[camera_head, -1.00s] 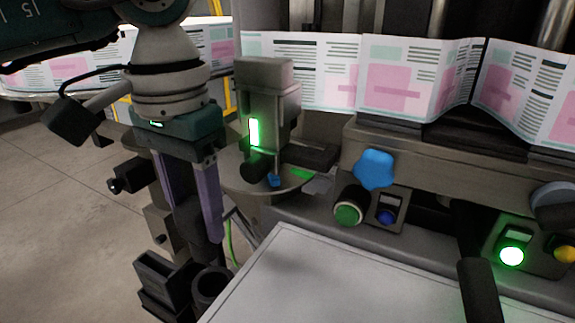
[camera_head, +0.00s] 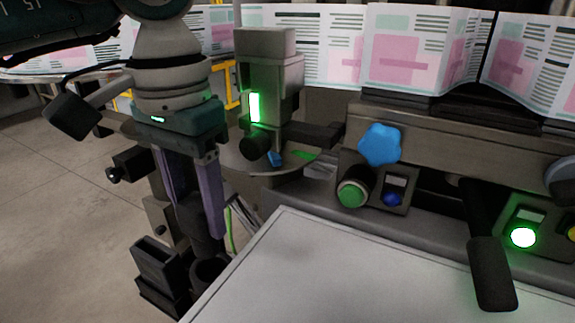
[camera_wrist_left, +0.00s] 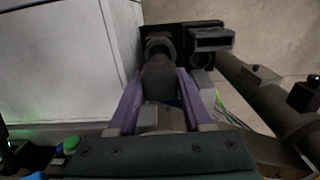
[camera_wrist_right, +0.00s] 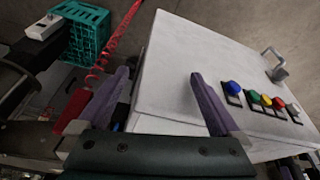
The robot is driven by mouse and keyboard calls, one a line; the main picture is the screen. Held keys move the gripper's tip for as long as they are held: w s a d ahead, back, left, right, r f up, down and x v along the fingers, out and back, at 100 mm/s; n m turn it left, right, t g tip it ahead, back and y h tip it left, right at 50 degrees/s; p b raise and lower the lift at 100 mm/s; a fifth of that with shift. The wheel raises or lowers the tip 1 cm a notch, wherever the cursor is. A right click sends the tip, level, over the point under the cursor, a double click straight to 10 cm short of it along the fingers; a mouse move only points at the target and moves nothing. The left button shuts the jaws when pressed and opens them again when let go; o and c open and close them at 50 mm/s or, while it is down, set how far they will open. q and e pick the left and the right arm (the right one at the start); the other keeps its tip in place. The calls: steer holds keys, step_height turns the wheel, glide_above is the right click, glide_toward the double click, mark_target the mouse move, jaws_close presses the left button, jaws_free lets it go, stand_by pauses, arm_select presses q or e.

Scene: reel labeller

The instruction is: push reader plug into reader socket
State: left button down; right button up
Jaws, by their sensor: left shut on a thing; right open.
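My left gripper (camera_head: 200,235) points down at the left of the machine, its purple fingers shut on a dark plug-like piece (camera_wrist_left: 158,80), which I take for the reader plug. In the head view its fingers partly hide the piece. Just below stands a dark round cup (camera_head: 208,273), open at the top; in the left wrist view it shows just beyond the piece, and I cannot tell whether they touch. I cannot tell for sure which opening is the reader socket. My right gripper (camera_wrist_right: 160,100) is open and empty in the right wrist view.
A square black holder (camera_head: 155,262) stands beside the cup. A grey unit with a green light (camera_head: 254,107) stands right of my left gripper. A white panel (camera_head: 350,275) fills the front. A blue knob (camera_head: 380,145) and a black handle (camera_head: 490,270) stick out.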

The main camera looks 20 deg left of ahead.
mark_target(207, 252)
arm_select(q)
steer(key=shift+f+b, duration=2.8)
steer(key=shift+f, duration=0.05)
arm_select(e)
step_height(207, 252, down, 6)
steer(key=shift+r, duration=0.1)
arm_select(q)
steer(key=shift+f+b, duration=0.1)
steer(key=shift+b, duration=0.25)
arm_select(e)
steer(key=shift+f, duration=0.35)
arm_select(q)
steer(key=shift+s+f+b, duration=0.2)
steer(key=shift+f+b, duration=0.4)
steer(key=shift+b, duration=0.45)
arm_select(e)
steer(key=shift+w+f+t, duration=0.25)
steer(key=shift+f+t, duration=0.05)
arm_select(q)
steer(key=shift+c, duration=1.3)
jaws_free()
steer(key=shift+d+r, duration=0.1)
steer(key=shift+r, duration=0.15)
arm_select(e)
steer(key=shift+r, duration=0.1)
